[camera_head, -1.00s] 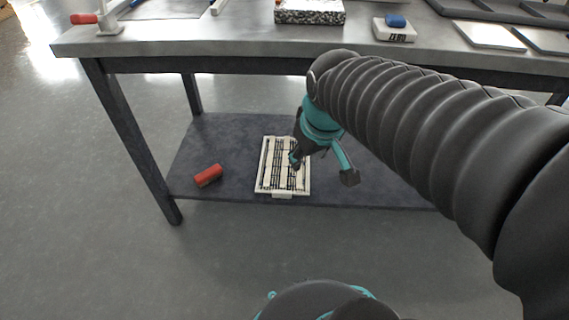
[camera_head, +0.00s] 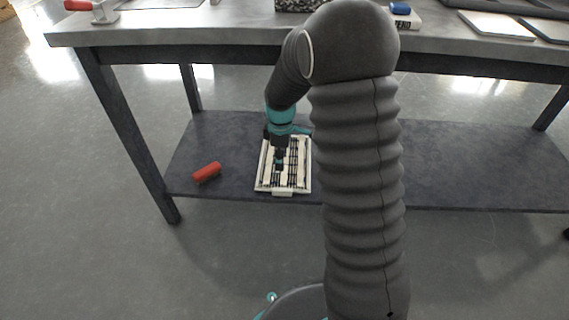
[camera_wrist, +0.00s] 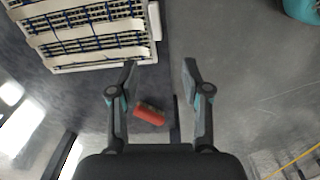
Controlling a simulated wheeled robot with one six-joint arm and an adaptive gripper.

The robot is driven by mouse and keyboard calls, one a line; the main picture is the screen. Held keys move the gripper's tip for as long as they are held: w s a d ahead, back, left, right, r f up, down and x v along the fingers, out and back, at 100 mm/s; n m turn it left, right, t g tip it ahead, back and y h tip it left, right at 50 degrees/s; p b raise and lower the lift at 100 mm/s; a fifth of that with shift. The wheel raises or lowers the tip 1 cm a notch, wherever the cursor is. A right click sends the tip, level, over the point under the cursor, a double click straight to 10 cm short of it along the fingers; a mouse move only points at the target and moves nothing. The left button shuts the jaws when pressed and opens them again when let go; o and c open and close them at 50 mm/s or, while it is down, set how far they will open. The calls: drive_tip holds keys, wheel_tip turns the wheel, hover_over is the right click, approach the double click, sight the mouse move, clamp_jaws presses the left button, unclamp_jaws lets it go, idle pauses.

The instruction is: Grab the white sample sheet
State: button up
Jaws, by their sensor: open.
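White flat sheets, one of them (camera_head: 495,24), lie on the table top at the far right in the head view; I cannot tell whether one is the sample sheet. A white-framed rack (camera_head: 306,184) with cream slats and dark rods lies on the lower shelf. It also shows at the top left of the wrist view (camera_wrist: 153,22). My gripper (camera_head: 279,162) is over the rack in the head view, small and partly hidden. In the wrist view my gripper (camera_wrist: 160,68) is open, with nothing between its fingertips.
A red cylinder (camera_head: 207,172) lies on the dark shelf (camera_head: 470,165) left of the rack; it shows in the wrist view (camera_wrist: 149,114). The grey table top (camera_head: 150,28) overhangs the shelf. The shelf's right side is bare. My arm hides part of the scene.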

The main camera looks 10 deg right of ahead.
drive_tip(key=n+b, duration=0.1)
hover_over(282, 189)
drive_tip(key=f, duration=1)
drive_tip(key=shift+s+a+f, duration=0.1)
drive_tip(key=shift+a+f, duration=0.1)
drive_tip(key=shift+a, duration=0.05)
drive_tip(key=shift+d+f+b, duration=0.15)
drive_tip(key=shift+f+b, duration=0.2)
drive_tip(key=shift+f, duration=1.25)
drive_tip(key=shift+d+f+b, duration=0.15)
drive_tip(key=shift+f+b, duration=0.2)
drive_tip(key=shift+f, duration=1.2)
clamp_jaws()
